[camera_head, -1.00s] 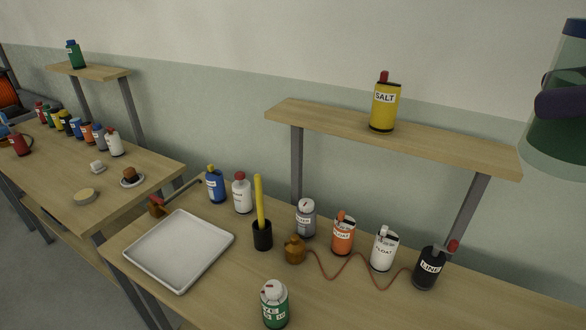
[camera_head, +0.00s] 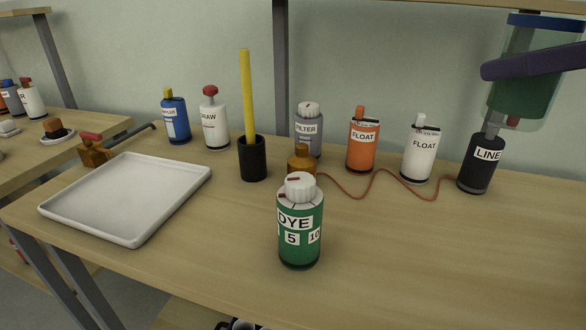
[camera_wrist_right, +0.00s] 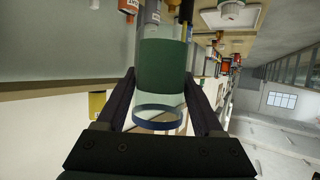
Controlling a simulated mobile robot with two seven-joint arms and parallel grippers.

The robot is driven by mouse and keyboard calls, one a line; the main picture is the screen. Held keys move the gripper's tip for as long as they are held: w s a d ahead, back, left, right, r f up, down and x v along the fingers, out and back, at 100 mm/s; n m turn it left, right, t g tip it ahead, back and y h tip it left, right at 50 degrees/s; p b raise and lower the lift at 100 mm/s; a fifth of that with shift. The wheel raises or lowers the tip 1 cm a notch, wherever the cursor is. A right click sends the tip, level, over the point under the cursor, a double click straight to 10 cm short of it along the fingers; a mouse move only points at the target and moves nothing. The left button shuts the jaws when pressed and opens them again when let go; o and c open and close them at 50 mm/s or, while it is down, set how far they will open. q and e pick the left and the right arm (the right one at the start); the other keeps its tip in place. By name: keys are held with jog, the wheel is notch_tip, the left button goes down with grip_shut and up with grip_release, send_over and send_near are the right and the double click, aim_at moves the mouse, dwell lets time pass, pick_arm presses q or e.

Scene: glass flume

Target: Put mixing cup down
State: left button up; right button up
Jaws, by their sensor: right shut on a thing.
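The mixing cup (camera_head: 522,100) is a see-through cup with green in its lower part and a blue rim. It is at the upper right of the head view, apparently above the table, overlapping the area over the black LINE bottle (camera_head: 480,165). My right gripper (camera_head: 500,68) is shut around the cup's side; one dark finger crosses it. In the right wrist view the cup (camera_wrist_right: 164,65) sits between both fingers of my right gripper (camera_wrist_right: 160,78). My left gripper is not in view.
The wooden table (camera_head: 400,260) is clear at the front right. A green DYE bottle (camera_head: 300,225) stands at front centre. White and orange FLOAT bottles (camera_head: 420,152) (camera_head: 362,145), a black holder (camera_head: 252,160) and a white tray (camera_head: 125,195) stand leftward.

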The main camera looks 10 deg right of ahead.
jog(key=shift+w+f+b, duration=0.2)
jog(key=shift+f+b, duration=0.25)
jog(key=shift+f, duration=0.6)
jog(key=b, duration=0.5)
send_over(444, 264)
notch_tip(444, 264, down, 15)
jog(key=shift+f+b, duration=1.1)
jog(key=shift+f, duration=1.15)
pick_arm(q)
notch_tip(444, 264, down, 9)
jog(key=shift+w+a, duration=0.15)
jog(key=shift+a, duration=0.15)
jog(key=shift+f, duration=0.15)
pick_arm(e)
jog(key=shift+f, duration=0.2)
jog(key=o, duration=1.5)
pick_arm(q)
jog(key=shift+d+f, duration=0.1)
pick_arm(e)
jog(key=shift+r, duration=0.15)
